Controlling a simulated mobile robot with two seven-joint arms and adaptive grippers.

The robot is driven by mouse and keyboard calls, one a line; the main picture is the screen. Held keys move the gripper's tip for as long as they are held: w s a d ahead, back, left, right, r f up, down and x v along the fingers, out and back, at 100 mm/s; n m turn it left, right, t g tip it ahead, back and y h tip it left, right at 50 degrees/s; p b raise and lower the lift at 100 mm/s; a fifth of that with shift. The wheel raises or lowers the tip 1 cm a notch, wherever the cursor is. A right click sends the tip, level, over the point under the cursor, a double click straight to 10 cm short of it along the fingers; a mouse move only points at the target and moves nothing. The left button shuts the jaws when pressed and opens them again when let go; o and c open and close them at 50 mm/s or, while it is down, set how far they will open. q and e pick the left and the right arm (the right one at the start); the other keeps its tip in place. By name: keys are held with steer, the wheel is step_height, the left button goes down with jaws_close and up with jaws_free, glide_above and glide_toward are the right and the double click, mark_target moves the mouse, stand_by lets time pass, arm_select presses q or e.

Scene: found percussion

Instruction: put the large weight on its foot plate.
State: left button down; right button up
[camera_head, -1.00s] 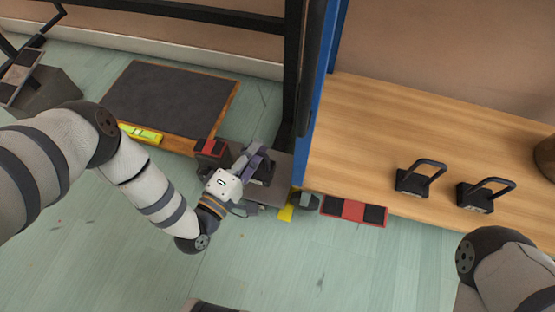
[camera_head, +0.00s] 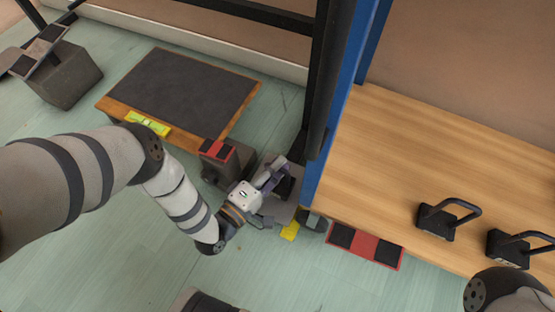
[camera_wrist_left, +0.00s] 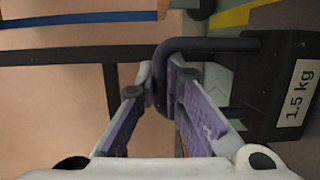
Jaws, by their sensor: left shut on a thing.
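A black weight with a handle, labelled "1.5 kg" in the left wrist view (camera_wrist_left: 278,90), hangs in my left gripper (camera_wrist_left: 160,90). The gripper is shut on the dark handle, with the weight body to the right of its fingers. In the head view, my left gripper (camera_head: 274,174) is low at the foot of the black post, and the weight (camera_head: 286,187) is partly hidden by it. A grey plate (camera_head: 283,212) lies there at the post's base; I take it as the foot plate. I cannot tell whether the weight touches it. My right gripper is out of view.
A black post (camera_head: 322,90) stands behind the gripper, beside a blue upright (camera_head: 340,120). A wooden bench (camera_head: 400,150) at right holds two handled weights (camera_head: 436,222). A red board with black pads (camera_head: 366,247) and a grey block (camera_head: 228,170) flank the plate.

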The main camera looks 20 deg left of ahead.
arm_select(q)
steer(key=shift+w, duration=0.1)
steer(key=c, duration=1.7)
jaws_free()
steer(key=shift+f, duration=0.15)
steer(key=shift+s, duration=0.25)
steer(key=p+v, duration=0.3)
steer(key=v, duration=0.8)
steer(key=shift+s+a+p, duration=0.2)
steer(key=shift+s+p, duration=0.1)
steer(key=shift+p, duration=0.05)
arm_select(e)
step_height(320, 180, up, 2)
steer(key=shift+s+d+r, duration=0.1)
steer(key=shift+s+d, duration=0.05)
arm_select(q)
steer(key=shift+r, duration=0.25)
